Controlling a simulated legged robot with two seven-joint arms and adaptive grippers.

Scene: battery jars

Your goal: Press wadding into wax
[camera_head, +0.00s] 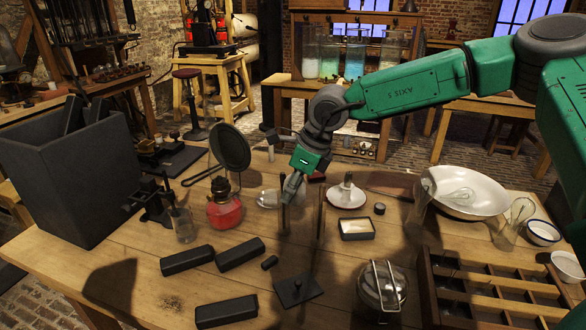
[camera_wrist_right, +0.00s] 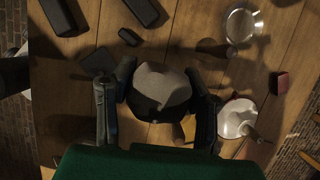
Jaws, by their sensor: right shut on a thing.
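My right gripper (camera_head: 291,192) points down over the middle of the table. In the right wrist view its two dark fingers (camera_wrist_right: 160,105) are shut on a rounded thing (camera_wrist_right: 162,85), pale grey on top and dark below. I cannot tell whether this is the wadding. A small rectangular tin (camera_head: 357,229) with a flat cream filling, perhaps the wax, lies to the right of the gripper. A white saucer (camera_head: 347,197) with an upright piece on it stands behind the tin; a pale dish also shows in the wrist view (camera_wrist_right: 237,118). My left gripper is not in view.
Several black blocks (camera_head: 188,260) lie at the front left, with a flat black plate (camera_head: 298,290) near them. A red lamp (camera_head: 225,210) stands left of the gripper. A glass jar (camera_head: 382,287), a divided wooden tray (camera_head: 500,292) and a large white bowl (camera_head: 468,193) are at the right.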

